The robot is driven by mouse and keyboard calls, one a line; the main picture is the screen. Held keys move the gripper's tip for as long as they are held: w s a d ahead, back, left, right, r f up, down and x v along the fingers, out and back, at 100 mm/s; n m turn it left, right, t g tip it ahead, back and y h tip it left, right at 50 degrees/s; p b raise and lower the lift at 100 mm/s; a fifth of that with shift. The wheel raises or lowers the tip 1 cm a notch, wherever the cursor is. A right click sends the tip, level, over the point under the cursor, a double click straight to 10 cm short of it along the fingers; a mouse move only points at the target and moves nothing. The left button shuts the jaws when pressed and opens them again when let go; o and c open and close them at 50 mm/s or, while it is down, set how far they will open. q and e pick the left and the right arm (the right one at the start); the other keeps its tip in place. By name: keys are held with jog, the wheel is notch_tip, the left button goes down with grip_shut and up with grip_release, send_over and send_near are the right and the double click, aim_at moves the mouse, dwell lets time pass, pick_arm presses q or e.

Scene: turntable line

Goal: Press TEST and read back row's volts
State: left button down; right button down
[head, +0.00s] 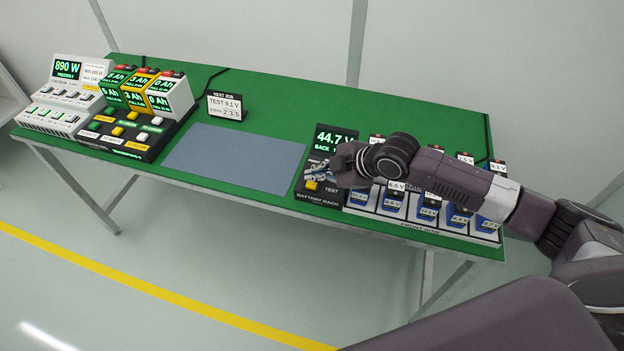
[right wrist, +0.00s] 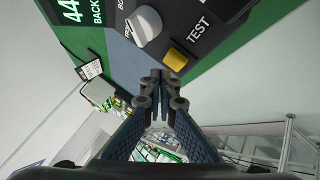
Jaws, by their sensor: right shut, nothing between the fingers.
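The battery rack panel (head: 320,197) stands at the table's front edge, right of centre. Its display (head: 332,139) reads 44.7 V in green, with BACK and a partly hidden character below. The yellow TEST button (head: 311,185) is on the panel's lower part, and it shows beside the TEST label in the right wrist view (right wrist: 176,59). A pale selector knob (right wrist: 145,25) sits beside it. My right gripper (head: 316,172) is shut and empty over the panel; its fingertips (right wrist: 160,76) appear close to the button. I cannot tell whether they touch it. My left gripper is out of view.
Blue batteries (head: 391,206) with volt labels stand in the rack's front row, partly behind my right arm, which also hides much of the back row. A card (head: 225,106) reads TEST 9.1 V. A grey mat (head: 235,158) lies bare. Chargers (head: 118,134) stand at left.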

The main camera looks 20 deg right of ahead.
aim_at(314, 184)
notch_tip(314, 184, up, 5)
jog(key=p, duration=0.5)
dwell(0.5)
jog(key=shift+f, duration=0.1)
dwell(0.3)
